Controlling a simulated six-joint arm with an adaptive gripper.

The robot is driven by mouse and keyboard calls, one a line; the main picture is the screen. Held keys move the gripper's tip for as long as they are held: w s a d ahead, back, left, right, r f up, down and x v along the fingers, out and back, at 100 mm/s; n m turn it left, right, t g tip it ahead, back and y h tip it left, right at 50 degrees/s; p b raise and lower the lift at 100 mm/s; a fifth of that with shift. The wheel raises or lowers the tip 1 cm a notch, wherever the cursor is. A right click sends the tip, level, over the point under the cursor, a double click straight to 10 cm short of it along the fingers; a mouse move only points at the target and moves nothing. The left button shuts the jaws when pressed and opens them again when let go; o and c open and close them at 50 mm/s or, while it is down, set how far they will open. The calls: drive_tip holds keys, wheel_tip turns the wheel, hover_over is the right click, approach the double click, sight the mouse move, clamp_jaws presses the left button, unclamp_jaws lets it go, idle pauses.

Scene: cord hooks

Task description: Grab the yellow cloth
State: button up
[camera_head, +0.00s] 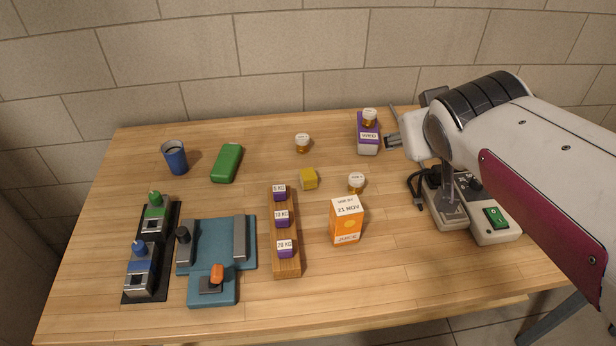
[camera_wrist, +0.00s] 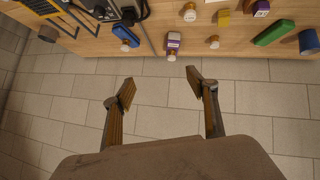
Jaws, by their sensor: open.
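A small yellow thing (camera_head: 308,178) lies near the middle of the table; it looks like a squarish block, and I cannot tell whether it is cloth. It also shows at the top of the wrist view (camera_wrist: 223,17). My gripper (camera_head: 392,126) is at the back right of the table in the head view, well away from the yellow thing.
A purple box (camera_head: 368,144) with a jar is near my gripper. Around the yellow thing are jars (camera_head: 356,182), an orange juice carton (camera_head: 346,222), a wooden strip (camera_head: 286,266) with purple weights and a green block (camera_head: 227,162).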

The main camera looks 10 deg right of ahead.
drive_tip(key=w+d+r+n+t+y, duration=0.1)
drive_tip(key=w+r+n+t, duration=0.25)
drive_tip(key=w, duration=1.45)
drive_tip(key=w+a+f+n+y, duration=0.4)
drive_tip(key=w+y, duration=0.1)
drive_tip(key=w, duration=0.5)
drive_tip(key=n+g+y, duration=0.7)
drive_tip(key=g+y, duration=0.3)
approach(308, 177)
drive_tip(key=shift+w+a+t, duration=0.25)
drive_tip(key=shift+w+a, duration=0.7)
drive_tip(key=shift+w, duration=0.1)
drive_tip(key=shift+s+f, duration=0.25)
drive_tip(key=shift+s, duration=0.05)
drive_tip(key=shift+a, duration=0.1)
